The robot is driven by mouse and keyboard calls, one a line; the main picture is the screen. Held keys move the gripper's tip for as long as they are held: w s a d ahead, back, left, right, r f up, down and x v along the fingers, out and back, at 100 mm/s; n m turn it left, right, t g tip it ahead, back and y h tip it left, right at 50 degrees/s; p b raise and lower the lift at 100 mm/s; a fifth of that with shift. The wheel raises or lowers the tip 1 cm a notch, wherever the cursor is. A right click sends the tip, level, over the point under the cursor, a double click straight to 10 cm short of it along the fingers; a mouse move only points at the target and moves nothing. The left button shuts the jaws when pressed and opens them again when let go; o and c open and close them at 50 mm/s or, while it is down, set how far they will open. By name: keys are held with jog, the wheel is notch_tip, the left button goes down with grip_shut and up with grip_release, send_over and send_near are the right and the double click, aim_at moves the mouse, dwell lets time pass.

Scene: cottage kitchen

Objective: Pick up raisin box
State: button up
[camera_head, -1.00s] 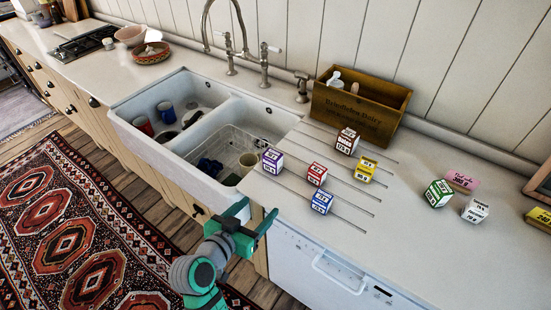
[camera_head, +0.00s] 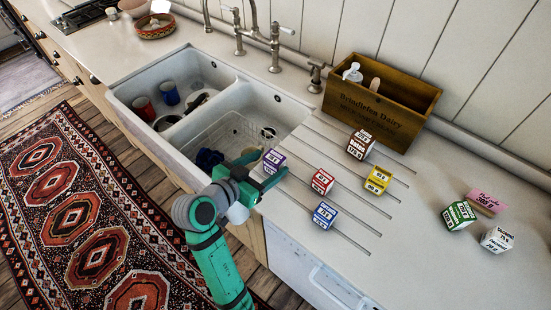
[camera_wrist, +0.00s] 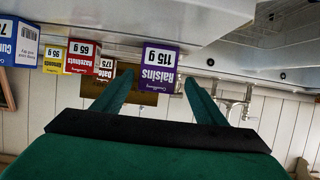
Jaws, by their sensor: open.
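The raisin box (camera_head: 274,161) is a small purple and white cube on the counter (camera_head: 420,255), by the sink's right edge. In the wrist view, which is upside down, the raisin box (camera_wrist: 160,67) shows "Raisins 115 g" and lies in line with the gap between my fingers. My green gripper (camera_head: 268,168) is open, with its fingers pointing at the box from the sink side. The wrist view also shows my gripper (camera_wrist: 157,82) with nothing held. I cannot tell whether the fingertips reach past the box's near face.
Near the raisin box stand a red hazelnut box (camera_head: 321,181), a blue box (camera_head: 324,215), a yellow almond box (camera_head: 378,179) and a brown box (camera_head: 360,143). A wooden crate (camera_head: 405,125) is behind. The white double sink (camera_head: 205,120) is left. Further boxes stand right.

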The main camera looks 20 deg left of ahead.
jog(key=shift+w+d+f, duration=0.5)
jog(key=shift+w+d, duration=0.1)
jog(key=shift+w, duration=0.2)
jog(key=shift+x, duration=2.65)
jog(key=shift+a+f, duration=0.1)
jog(key=shift+f, duration=0.05)
jog(key=shift+c, duration=0.3)
jog(key=c, duration=1.1)
jog(key=shift+c, duration=0.2)
